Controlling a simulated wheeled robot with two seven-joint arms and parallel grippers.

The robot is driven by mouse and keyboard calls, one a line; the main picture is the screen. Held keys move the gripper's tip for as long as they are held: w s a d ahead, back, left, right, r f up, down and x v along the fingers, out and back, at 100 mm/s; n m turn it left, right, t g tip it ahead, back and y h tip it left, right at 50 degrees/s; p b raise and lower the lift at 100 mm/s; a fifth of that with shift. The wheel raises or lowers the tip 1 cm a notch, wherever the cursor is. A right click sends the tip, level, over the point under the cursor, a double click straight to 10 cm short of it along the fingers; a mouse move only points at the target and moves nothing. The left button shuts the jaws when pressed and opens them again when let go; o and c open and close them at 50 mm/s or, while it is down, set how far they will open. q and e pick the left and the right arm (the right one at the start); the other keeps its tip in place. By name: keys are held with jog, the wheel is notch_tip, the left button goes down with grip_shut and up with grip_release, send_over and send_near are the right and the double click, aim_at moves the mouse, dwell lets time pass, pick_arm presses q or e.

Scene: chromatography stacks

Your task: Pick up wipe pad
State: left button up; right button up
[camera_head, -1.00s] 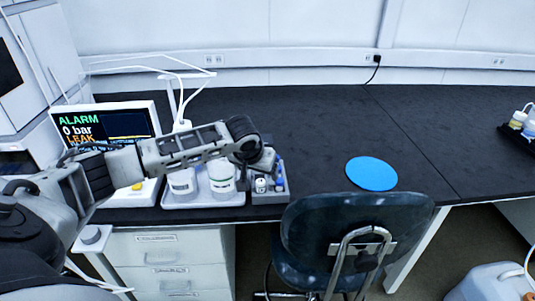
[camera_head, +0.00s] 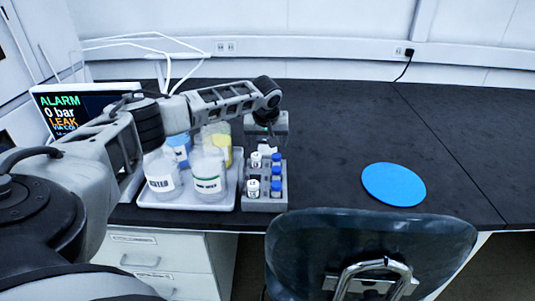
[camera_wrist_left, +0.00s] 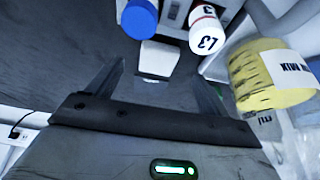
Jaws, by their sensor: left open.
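My left gripper (camera_head: 266,138) is over the bench just behind the vial rack; it also shows in the left wrist view (camera_wrist_left: 158,70), with its two fingers apart and nothing held between them. A small white block (camera_wrist_left: 159,58) lies ahead between the fingertips in that view. It may be the wipe pad, but I cannot tell for sure. In the head view a small white patch (camera_head: 266,149) shows under the gripper, largely hidden by it. My right gripper is not in view.
A grey rack (camera_head: 265,205) with white-capped and blue-capped vials stands right in front of the gripper. A white tray (camera_head: 190,204) with several bottles is to its left. A blue round mat (camera_head: 393,184) lies to the right. The middle bench is clear. A chair (camera_head: 370,235) stands in front.

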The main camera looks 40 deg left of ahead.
aim_at(267, 152)
pick_arm(q)
jog(key=b+x, duration=0.1)
jog(key=x, duration=0.4)
jog(key=shift+w+a+f, duration=0.15)
jog(key=shift+w+f, duration=0.1)
jog(key=shift+f, duration=0.1)
jog(key=c, duration=1.1)
